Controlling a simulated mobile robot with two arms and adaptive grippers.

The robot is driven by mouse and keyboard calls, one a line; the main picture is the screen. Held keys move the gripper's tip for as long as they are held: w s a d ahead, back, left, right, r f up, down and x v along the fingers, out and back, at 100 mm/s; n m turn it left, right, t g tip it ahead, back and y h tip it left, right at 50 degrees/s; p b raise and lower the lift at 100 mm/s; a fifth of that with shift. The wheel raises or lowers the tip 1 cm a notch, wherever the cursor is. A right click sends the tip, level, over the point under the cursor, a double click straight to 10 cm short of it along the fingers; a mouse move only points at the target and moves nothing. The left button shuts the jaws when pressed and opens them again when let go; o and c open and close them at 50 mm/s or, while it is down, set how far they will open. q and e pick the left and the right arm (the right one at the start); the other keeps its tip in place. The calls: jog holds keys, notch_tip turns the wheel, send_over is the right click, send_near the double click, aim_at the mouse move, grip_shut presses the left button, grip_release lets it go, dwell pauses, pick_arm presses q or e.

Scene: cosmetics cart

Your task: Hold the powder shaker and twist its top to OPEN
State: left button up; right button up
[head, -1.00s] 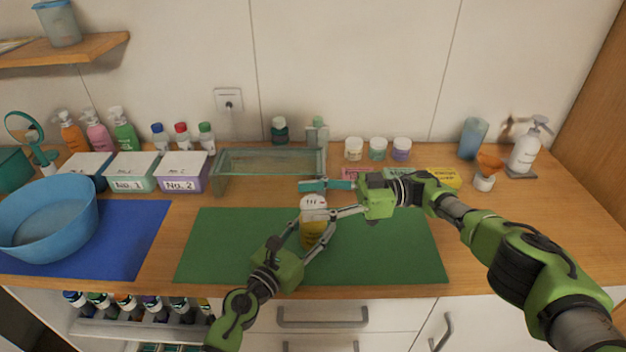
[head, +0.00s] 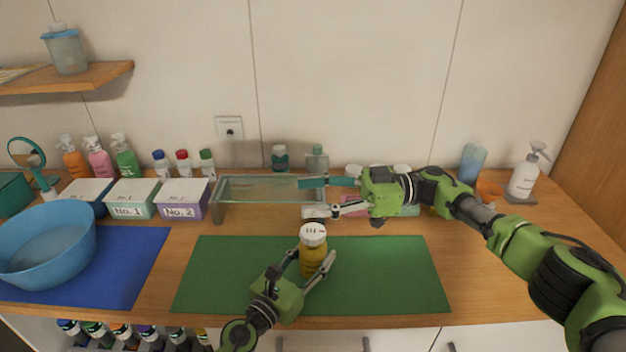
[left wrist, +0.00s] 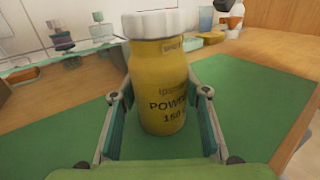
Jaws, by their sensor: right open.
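The powder shaker (head: 312,260) is a yellow bottle with a white top (head: 313,231), upright over the green mat. My right gripper (head: 316,196) is open and empty. It shows above the white top in the head view, apart from it, with its fingers pointing left.
The green mat (head: 215,270) has free room on both sides of the shaker. A glass rack (head: 265,190) stands behind it. A blue basin (head: 50,235) is on the blue mat at left. Small jars are partly hidden behind my right arm. A white pump bottle (head: 524,178) is at right.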

pick_arm(q)
jog(key=o, duration=0.4)
